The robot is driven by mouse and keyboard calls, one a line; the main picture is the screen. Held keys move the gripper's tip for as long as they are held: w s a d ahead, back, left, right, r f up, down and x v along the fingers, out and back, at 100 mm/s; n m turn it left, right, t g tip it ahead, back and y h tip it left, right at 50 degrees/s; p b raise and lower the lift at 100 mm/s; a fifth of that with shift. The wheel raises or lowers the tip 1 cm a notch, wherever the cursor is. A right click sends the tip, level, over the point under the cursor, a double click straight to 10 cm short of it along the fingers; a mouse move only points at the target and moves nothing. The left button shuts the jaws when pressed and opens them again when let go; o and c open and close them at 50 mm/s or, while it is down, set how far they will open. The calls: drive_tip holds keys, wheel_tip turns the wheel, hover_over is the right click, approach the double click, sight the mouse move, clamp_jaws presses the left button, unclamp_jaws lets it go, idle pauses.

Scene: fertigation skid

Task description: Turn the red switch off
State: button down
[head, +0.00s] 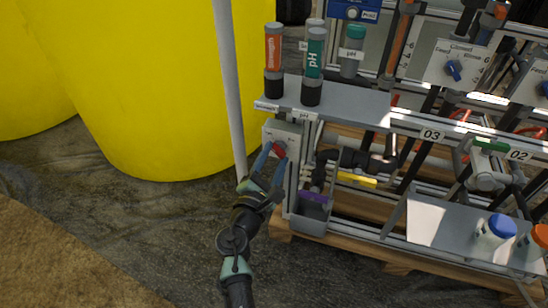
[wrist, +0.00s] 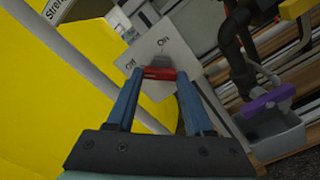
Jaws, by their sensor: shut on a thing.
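The red switch (head: 279,149) is on the front of a grey box (head: 284,132) at the left end of the skid. In the wrist view the red switch (wrist: 160,74) sits on a pale plate (wrist: 181,60) marked "Off" at the left and "On" at the upper right. My gripper (head: 272,154) reaches up to it from below. In the wrist view my gripper (wrist: 160,79) has its blue fingers on either side of the red handle, shut on it. The fingertips partly cover the switch's ends, and I cannot tell its exact setting.
A pale upright pole (head: 230,90) stands just left of my gripper, before a large yellow tank (head: 150,90). A grey bin (head: 310,215) with a purple item (head: 316,197) hangs just right of it. A shelf (head: 350,102) with bottles is above.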

drive_tip(key=shift+c, duration=1.4)
unclamp_jaws()
drive_tip(key=shift+s, duration=0.1)
drive_tip(key=p+v, duration=0.4)
drive_tip(key=v, duration=0.9)
